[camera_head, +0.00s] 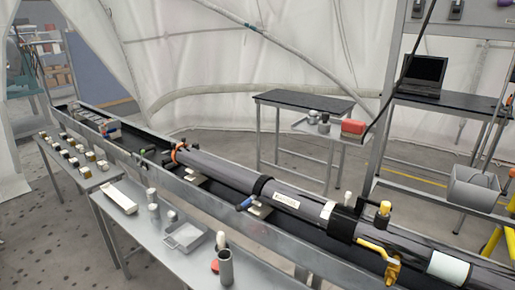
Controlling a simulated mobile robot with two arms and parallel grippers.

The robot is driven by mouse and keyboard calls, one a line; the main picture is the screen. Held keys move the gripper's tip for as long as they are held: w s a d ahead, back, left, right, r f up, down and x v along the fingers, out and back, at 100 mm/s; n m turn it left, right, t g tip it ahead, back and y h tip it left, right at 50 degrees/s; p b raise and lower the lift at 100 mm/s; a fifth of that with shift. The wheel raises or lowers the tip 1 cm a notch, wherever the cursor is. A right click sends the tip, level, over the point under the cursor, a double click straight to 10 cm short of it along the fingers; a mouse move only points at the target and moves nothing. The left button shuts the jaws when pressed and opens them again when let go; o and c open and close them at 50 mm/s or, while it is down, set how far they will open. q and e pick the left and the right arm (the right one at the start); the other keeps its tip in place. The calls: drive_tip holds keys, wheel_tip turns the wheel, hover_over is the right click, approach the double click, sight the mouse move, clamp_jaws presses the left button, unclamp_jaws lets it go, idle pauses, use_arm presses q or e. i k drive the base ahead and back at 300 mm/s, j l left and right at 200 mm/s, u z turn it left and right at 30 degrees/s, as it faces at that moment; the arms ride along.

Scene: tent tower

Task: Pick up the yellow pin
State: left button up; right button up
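A small upright yellow piece (384,208), which looks like the yellow pin, stands out of a dark fitting on top of the long grey tube at the right. A yellow bracket-like part (378,249) lies across the same tube just below it, with a yellow end hanging at its right. The long grey tube (225,172) rests along a metal trough (270,235). Neither of my grippers shows in this view.
A grey table (150,238) in front of the trough holds a white box (120,197), a tray (187,236) and several cylinders. A smaller table with small parts stands at the left. Behind are a black-topped table (300,101) and a bench with a laptop (423,77).

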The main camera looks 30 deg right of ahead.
sight(385, 208)
drive_tip(key=z, duration=2)
drive_tip(key=k+l+u, duration=0.15)
drive_tip(key=l, duration=0.55)
drive_tip(key=i, duration=0.05)
